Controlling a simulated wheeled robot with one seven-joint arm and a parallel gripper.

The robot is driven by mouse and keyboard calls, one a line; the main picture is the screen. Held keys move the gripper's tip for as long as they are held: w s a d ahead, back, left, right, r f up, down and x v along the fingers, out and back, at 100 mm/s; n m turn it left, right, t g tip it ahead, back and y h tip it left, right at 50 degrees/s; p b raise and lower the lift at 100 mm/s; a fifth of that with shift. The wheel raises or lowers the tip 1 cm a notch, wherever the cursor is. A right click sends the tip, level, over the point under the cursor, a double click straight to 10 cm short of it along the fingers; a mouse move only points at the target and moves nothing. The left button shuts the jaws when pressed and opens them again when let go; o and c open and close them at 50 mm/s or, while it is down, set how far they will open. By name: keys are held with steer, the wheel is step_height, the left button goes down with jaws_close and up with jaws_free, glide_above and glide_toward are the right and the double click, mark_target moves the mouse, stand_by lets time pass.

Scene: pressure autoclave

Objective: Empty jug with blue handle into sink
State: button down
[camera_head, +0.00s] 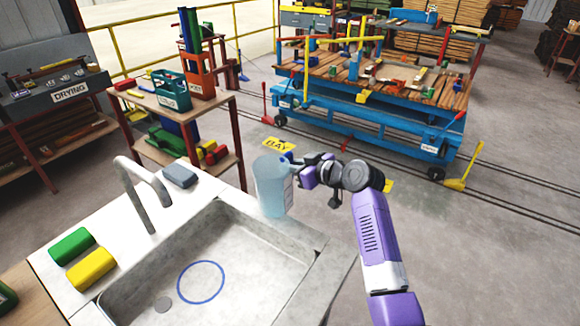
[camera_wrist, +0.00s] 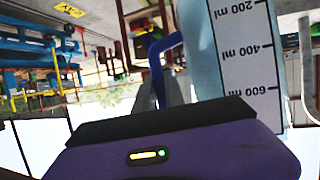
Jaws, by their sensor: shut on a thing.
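The jug (camera_head: 270,188) is a pale blue, see-through vessel with a white measuring scale. It is held about upright, over or near the back right rim of the sink (camera_head: 225,262). My gripper (camera_head: 308,172) is to the right of the jug and shut on its blue handle. The wrist view shows the jug (camera_wrist: 204,50) close up, with its scale and the blue handle (camera_wrist: 156,62) at my gripper (camera_wrist: 160,95). The jug's contents cannot be made out. The sink is a grey basin with a blue ring and a drain on its floor.
A grey curved tap (camera_head: 150,190) stands at the sink's back left. Green (camera_head: 72,246) and yellow (camera_head: 91,269) blocks lie on the left counter, and a grey block (camera_head: 180,176) lies behind the tap. A shelf (camera_head: 180,118) with bottles and crates stands behind.

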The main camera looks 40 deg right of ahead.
steer(key=shift+r, duration=0.1)
steer(key=shift+r+p, duration=0.9)
steer(key=shift+r, duration=0.5)
